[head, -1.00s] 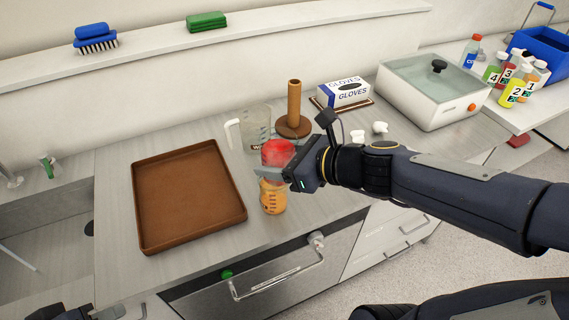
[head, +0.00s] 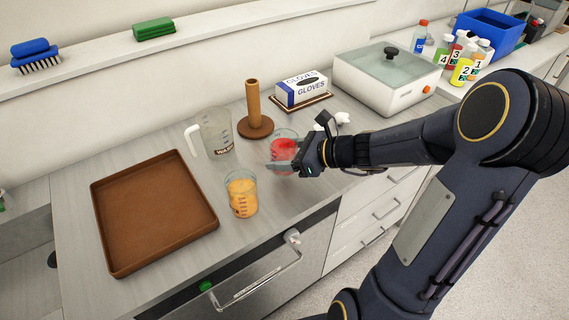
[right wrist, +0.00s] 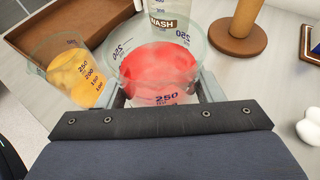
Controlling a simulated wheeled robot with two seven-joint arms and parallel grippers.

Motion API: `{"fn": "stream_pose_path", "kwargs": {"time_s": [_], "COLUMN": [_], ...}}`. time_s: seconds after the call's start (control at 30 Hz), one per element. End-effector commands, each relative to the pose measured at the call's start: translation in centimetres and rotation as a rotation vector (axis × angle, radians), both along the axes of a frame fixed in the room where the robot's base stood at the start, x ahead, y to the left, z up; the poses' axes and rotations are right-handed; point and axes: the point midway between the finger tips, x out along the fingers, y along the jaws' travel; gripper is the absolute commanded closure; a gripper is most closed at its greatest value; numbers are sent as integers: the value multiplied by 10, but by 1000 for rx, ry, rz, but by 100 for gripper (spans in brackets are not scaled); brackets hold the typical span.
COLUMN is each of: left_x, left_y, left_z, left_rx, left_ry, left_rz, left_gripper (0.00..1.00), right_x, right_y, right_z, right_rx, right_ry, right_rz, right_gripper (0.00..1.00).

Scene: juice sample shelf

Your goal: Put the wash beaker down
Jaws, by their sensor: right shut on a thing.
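The clear wash beaker (head: 214,128), a jug with a white handle and a WASH label, stands upright on the counter behind the orange beaker. It also shows at the top of the right wrist view, with its label (right wrist: 163,23). My right gripper (head: 284,167) is shut on a clear beaker of red liquid (head: 285,147), gripped around its sides and roughly upright. In the right wrist view this red beaker (right wrist: 158,68) sits between the fingers. I cannot tell whether its base touches the counter. A beaker of orange liquid (head: 241,195) stands left of it. My left gripper is not in view.
A brown tray (head: 207,232) lies on the left of the counter. A wooden post on a round base (head: 254,105) stands behind the red beaker. A glove box (head: 302,90), a lidded white bath (head: 385,85) and numbered bottles (head: 465,68) are further right.

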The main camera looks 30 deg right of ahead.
Motion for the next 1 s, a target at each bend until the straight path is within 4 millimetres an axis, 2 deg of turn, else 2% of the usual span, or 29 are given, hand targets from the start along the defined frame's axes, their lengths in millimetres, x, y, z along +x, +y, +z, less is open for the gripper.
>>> {"fn": "stream_pose_path", "kwargs": {"time_s": [0.03,0.2,0.63,0.67,0.7,0.83,1.0], "left_x": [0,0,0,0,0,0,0], "left_y": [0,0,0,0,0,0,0], "left_z": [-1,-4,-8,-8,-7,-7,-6], "left_rx": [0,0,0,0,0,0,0], "left_ry": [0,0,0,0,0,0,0], "left_rz": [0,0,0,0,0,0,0], "left_gripper": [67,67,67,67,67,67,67], "right_x": [2,1,1,1,1,1,1], "right_y": [-6,-4,-3,-4,-3,-3,-3], "right_z": [-8,-32,-39,-39,-38,-38,-38], "right_rx": [3,3,0,0,0,1,1], "right_ry": [3,4,0,1,1,2,2], "right_rz": [-3,-1,-1,-1,-1,-2,-2], "right_gripper": [67,67,67,38,33,18,18]}}
